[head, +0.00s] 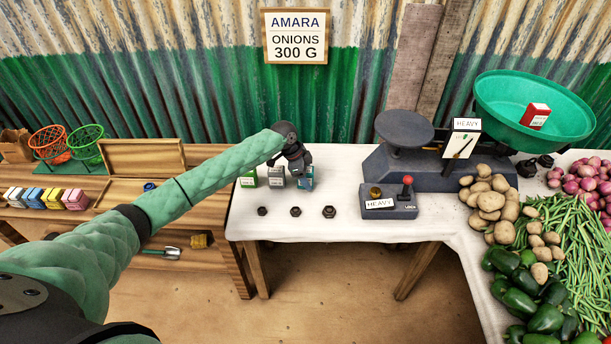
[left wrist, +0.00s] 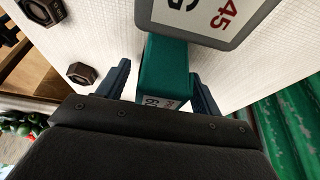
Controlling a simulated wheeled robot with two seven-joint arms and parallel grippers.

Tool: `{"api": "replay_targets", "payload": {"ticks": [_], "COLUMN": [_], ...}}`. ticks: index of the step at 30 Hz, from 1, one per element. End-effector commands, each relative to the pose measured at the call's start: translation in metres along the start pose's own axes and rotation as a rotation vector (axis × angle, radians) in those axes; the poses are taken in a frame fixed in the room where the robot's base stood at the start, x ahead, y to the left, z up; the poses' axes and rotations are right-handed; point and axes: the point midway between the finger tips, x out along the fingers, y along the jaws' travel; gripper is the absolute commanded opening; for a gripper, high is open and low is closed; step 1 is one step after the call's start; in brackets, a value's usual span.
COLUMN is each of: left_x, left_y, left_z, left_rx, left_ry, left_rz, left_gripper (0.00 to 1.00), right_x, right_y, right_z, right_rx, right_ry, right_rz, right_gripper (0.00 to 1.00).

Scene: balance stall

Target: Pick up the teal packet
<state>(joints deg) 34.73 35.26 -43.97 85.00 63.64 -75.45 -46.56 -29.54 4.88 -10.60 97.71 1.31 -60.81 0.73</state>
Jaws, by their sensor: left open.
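The teal packet (head: 306,179) stands on the white-topped stall table, at the right end of a short row. A grey packet (head: 276,178) and a green packet (head: 248,178) stand to its left. My left gripper (head: 303,166) is over the teal packet and covers part of it. In the left wrist view the teal packet (left wrist: 165,70) lies between the two open fingers of my left gripper (left wrist: 158,78). Gaps show on both sides, wider at the left finger. The grey packet (left wrist: 215,18) is just beyond the fingertips. My right gripper is not in view.
Several dark hex weights (head: 295,211) lie in front of the packets. A control box (head: 389,203) with a red-knobbed lever stands to the right. Behind it is a balance scale (head: 430,168), its green pan (head: 575,115) holding a red packet (head: 535,115). Vegetables fill the right side.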

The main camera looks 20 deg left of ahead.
Motion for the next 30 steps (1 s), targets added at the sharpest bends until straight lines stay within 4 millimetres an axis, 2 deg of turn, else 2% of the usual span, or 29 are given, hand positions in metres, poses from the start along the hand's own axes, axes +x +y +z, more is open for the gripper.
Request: {"api": "replay_targets", "payload": {"ticks": [10,11,15,18,30], "left_x": [0.0050,0.0050,0.0048,0.0048,-0.0001], "left_y": [0.0000,0.0000,0.0000,-0.0001,-0.0005], "left_z": [0.0004,0.0004,0.0004,0.0004,-0.0016], "left_rx": [0.001,0.001,0.000,0.000,0.000], "left_ry": [0.000,0.000,0.000,0.000,0.000], "left_rz": [-0.001,-0.001,-0.001,-0.001,-0.001], "left_gripper": [0.65,0.62,0.34,0.17,0.17], "right_x": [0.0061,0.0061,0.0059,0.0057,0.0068], "right_y": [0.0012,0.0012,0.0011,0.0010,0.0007], "right_z": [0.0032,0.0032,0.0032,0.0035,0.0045], "right_rx": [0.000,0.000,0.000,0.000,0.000], "right_ry": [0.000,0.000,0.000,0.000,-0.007], "right_rz": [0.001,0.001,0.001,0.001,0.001], "right_gripper": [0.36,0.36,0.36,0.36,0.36]}}
